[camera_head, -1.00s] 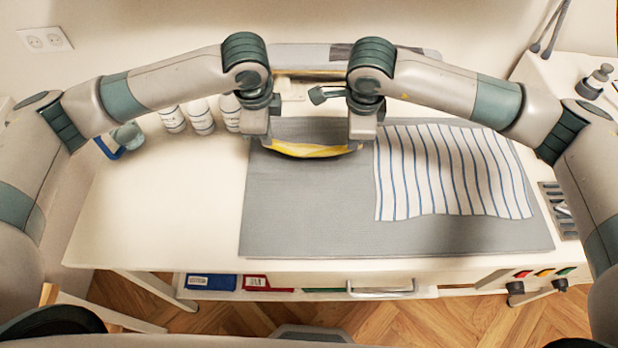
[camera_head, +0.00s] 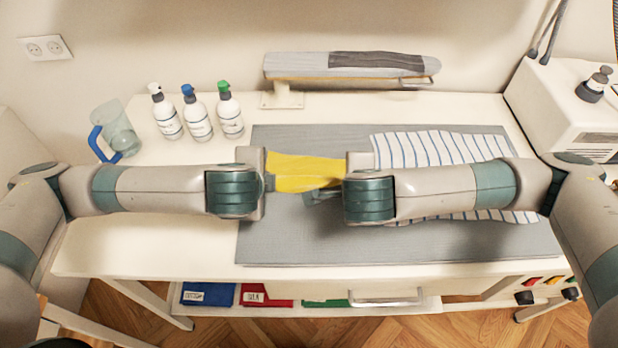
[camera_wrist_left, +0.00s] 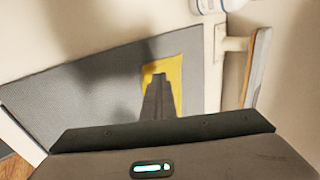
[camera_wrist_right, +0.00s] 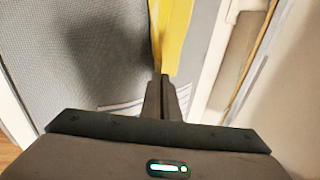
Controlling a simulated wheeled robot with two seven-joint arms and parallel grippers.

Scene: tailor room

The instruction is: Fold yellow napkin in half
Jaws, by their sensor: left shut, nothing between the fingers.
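The yellow napkin (camera_head: 303,172) lies on the grey mat (camera_head: 300,240) between my two grippers in the head view. My left gripper (camera_head: 272,184) is at its left side. In the left wrist view its fingers (camera_wrist_left: 159,78) are shut, with the napkin (camera_wrist_left: 176,72) around their tips. My right gripper (camera_head: 322,194) is at the napkin's right side. In the right wrist view its fingers (camera_wrist_right: 162,80) look shut at the napkin's edge (camera_wrist_right: 172,35). I cannot tell whether they pinch cloth. The arms hide part of the napkin.
A striped cloth (camera_head: 440,148) lies on the mat's right, partly under my right arm. Three bottles (camera_head: 197,115) and a jug (camera_head: 118,132) stand at the back left. An ironing board (camera_head: 300,65) stands behind the mat. The mat's front strip is clear.

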